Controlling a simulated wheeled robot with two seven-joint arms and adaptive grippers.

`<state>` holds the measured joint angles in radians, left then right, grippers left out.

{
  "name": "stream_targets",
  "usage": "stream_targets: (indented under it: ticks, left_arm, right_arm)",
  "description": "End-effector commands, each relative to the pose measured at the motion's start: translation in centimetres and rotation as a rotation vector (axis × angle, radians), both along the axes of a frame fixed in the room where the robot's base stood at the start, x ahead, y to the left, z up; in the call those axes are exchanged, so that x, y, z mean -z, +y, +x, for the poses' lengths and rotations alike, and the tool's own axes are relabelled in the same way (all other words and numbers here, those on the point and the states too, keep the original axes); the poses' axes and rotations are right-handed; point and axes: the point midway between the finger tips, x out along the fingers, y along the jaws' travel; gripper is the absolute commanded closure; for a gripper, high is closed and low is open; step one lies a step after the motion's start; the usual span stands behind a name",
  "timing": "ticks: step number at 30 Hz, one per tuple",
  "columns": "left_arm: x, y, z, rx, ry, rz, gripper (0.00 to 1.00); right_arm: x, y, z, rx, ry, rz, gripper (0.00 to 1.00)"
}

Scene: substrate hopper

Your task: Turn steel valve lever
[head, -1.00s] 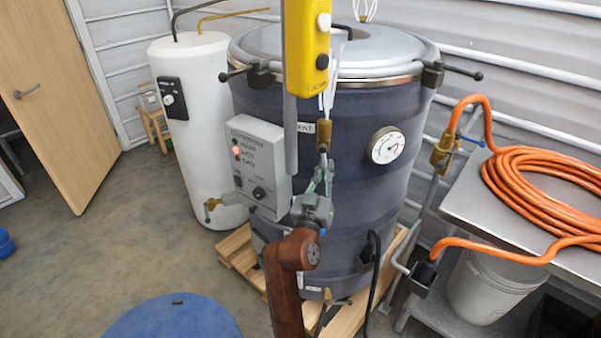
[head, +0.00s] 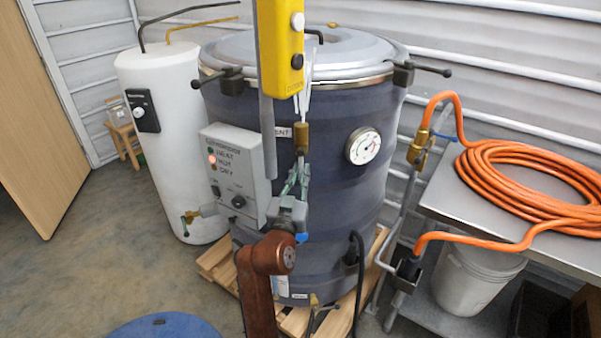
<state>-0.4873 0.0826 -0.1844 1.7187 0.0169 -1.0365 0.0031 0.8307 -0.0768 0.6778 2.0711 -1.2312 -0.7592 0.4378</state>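My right gripper (head: 298,172) points up in front of the dark drum, on a rust-coloured arm link from below. Its slim grey-green fingers are close together, just under a brass fitting (head: 302,138) beside a label ending in "ENT". Pale thin parts lie above and below this fitting. I cannot tell whether a steel lever is among them or whether the fingers touch anything. Another brass valve (head: 420,146) with a blue handle is on the pipe at right, and a small brass tap (head: 207,211) sticks out at left. My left gripper is not in view.
A yellow pendant control (head: 281,50) hangs close in front of the drum (head: 335,220). A grey control box (head: 236,172) has a lit red lamp. A dial gauge (head: 363,147) sits on the drum. Orange hose (head: 530,185) lies on the steel table at right. Open floor is at left.

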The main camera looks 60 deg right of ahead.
Motion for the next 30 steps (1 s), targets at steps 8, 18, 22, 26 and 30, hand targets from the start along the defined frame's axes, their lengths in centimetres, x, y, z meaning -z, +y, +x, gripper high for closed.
stream_targets:
  ticks: [8, 18, 22, 26, 30]
  left_arm:
    - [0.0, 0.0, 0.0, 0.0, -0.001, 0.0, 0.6]
    - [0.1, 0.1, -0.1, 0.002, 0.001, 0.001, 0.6]
    - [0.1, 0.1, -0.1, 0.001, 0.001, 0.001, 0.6]
    - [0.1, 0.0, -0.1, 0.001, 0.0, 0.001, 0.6]
    - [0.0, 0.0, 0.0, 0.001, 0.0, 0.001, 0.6]
  right_arm:
    - [-0.1, 0.0, -0.1, 0.001, 0.001, -0.003, 0.73]
    - [0.2, 1.2, -0.4, 0.0, 0.0, -0.003, 0.73]
    - [0.7, 3.2, -1.2, -0.001, 0.002, -0.002, 0.73]
    - [1.1, 5.1, -1.9, -0.001, 0.002, -0.002, 0.73]
    - [1.4, 6.4, -2.3, 0.001, 0.002, -0.002, 0.73]
